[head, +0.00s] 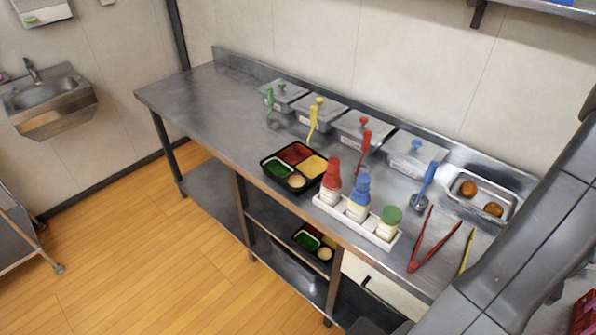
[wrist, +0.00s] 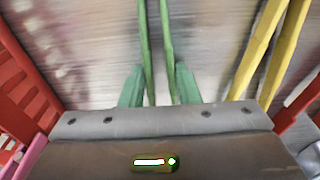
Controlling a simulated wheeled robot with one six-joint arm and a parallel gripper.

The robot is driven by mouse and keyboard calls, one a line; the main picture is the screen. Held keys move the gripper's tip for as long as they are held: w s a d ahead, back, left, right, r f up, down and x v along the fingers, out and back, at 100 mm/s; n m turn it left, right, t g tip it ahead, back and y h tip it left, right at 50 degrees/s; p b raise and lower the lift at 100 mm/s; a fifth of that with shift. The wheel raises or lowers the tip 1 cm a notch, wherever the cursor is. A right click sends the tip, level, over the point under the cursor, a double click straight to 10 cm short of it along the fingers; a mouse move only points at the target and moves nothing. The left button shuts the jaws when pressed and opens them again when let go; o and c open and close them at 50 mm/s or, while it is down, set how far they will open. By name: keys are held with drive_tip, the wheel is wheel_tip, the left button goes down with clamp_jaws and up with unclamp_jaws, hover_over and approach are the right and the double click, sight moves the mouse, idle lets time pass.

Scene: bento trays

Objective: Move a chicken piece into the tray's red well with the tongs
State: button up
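Two browned chicken pieces (head: 468,188) (head: 493,209) lie in a metal pan (head: 458,203) at the counter's right. The black bento tray (head: 263,164) sits mid-counter. Its red well (head: 296,153) is at the back, with no chicken in it. Red tongs (head: 425,248) lie spread on the counter, and yellow tongs (head: 466,252) are partly hidden by my arm.
A white caddy (head: 355,229) with red, blue and green-capped bottles stands between tray and tongs. Lidded containers (head: 362,127) and coloured utensils line the back. Another tray (head: 317,242) is on the lower shelf. The counter's left (head: 200,90) is clear.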

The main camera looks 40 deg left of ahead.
wheel_tip(320, 180, up, 12)
drive_tip(key=p, duration=0.7)
drive_tip(key=shift+p, duration=0.4)
